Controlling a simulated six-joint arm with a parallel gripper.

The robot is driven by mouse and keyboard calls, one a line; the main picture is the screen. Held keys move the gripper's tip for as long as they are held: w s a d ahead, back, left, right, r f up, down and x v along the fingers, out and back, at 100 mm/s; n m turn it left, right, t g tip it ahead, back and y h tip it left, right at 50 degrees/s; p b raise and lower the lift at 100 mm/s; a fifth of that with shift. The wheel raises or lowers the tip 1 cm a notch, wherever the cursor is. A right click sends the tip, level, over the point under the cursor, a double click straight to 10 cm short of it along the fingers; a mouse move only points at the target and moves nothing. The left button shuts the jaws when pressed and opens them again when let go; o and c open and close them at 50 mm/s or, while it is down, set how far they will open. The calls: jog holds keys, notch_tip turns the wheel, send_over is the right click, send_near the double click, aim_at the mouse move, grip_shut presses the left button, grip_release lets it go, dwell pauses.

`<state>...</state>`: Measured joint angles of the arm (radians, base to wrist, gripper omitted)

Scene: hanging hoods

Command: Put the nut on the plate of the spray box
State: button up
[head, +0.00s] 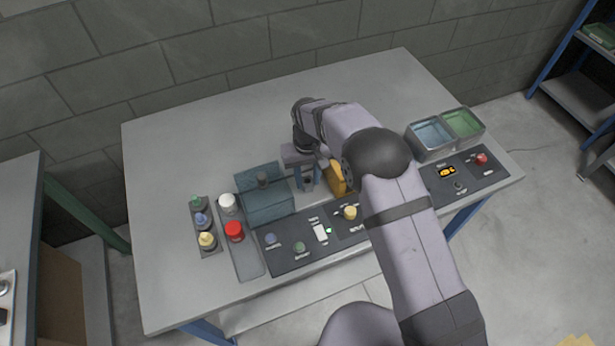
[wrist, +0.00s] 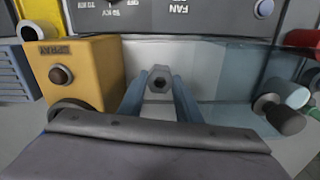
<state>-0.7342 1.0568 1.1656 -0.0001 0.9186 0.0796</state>
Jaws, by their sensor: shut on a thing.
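My gripper (head: 307,180) points down over the middle of the table, just left of the yellow box in the head view. In the wrist view its two blue fingers (wrist: 159,95) are shut on a small grey hex nut (wrist: 160,77) with a dark hole. The yellow box (wrist: 82,72) carries the word SPRAY and a dark round button; in the head view it (head: 337,178) is partly hidden by my arm. A bluish see-through hood (head: 266,207) stands left of my gripper, with a dark knob (wrist: 285,118). I cannot clearly make out the plate.
A dark control panel (head: 284,259) runs along the front. A red-capped jar (head: 234,231), a white-capped jar (head: 227,204) and a rack of small bottles (head: 203,222) stand at left. Blue (head: 430,134) and green (head: 463,122) bins stand at right. The table's back is clear.

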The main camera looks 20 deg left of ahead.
jog(key=shift+f, duration=0.25)
jog(key=o, duration=1.3)
jog(key=shift+r+b, duration=1.4)
jog(key=shift+r, duration=2.25)
jog(key=s+d+r+m+g, duration=0.1)
jog(key=s+d+r+m, duration=0.15)
jog(key=d, duration=0.95)
jog(key=s+d+r+m, duration=0.2)
jog(key=s+d+m, duration=0.15)
jog(key=d, duration=0.75)
jog(key=shift+m+t, duration=0.5)
jog(key=shift+m, duration=0.2)
jog(key=s+d, duration=1.2)
jog(key=d, duration=0.1)
jog(key=shift+d+f, duration=0.1)
jog(key=shift+f, duration=0.25)
